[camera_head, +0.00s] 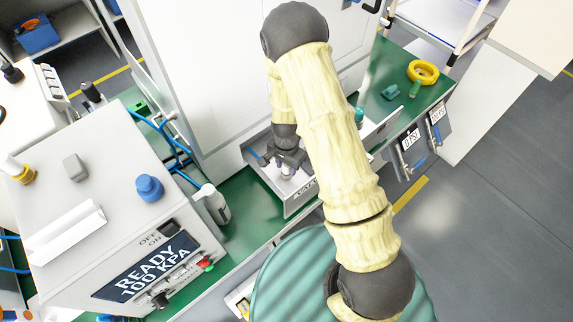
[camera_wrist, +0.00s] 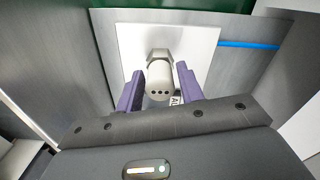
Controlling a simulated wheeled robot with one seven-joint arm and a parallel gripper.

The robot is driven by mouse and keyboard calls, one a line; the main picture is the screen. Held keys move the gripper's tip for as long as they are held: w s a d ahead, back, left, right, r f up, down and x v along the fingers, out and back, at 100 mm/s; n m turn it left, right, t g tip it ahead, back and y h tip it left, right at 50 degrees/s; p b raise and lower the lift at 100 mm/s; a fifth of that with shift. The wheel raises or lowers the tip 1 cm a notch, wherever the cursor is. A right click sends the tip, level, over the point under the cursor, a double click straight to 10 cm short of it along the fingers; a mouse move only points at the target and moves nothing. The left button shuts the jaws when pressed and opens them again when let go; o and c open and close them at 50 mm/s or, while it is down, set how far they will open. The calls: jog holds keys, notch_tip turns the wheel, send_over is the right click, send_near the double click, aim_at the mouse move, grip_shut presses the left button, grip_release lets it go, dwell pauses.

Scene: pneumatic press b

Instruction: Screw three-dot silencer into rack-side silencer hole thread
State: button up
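The three-dot silencer (camera_wrist: 159,82) is a pale cylinder with a hex base and three dark dots on its end face, which points toward the wrist camera. It is seen against a white plate (camera_wrist: 198,42); I cannot tell whether its base touches the plate. My gripper (camera_wrist: 160,80) has its two purple fingers on either side of the silencer, very close to it. Whether they press on it does not show clearly. In the head view my gripper (camera_head: 287,167) points down into a grey tray (camera_head: 300,205). The silencer hole thread cannot be made out.
A control box (camera_head: 120,215) reading READY 100 KPA stands at left. A yellow tape ring (camera_head: 423,72) lies on the green bench (camera_head: 245,225) at right. A white cabinet (camera_head: 205,80) rises behind the tray.

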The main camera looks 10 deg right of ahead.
jog(key=shift+n, duration=0.9)
jog(key=shift+n, duration=0.8)
jog(key=shift+n, duration=0.9)
jog(key=shift+n, duration=0.8)
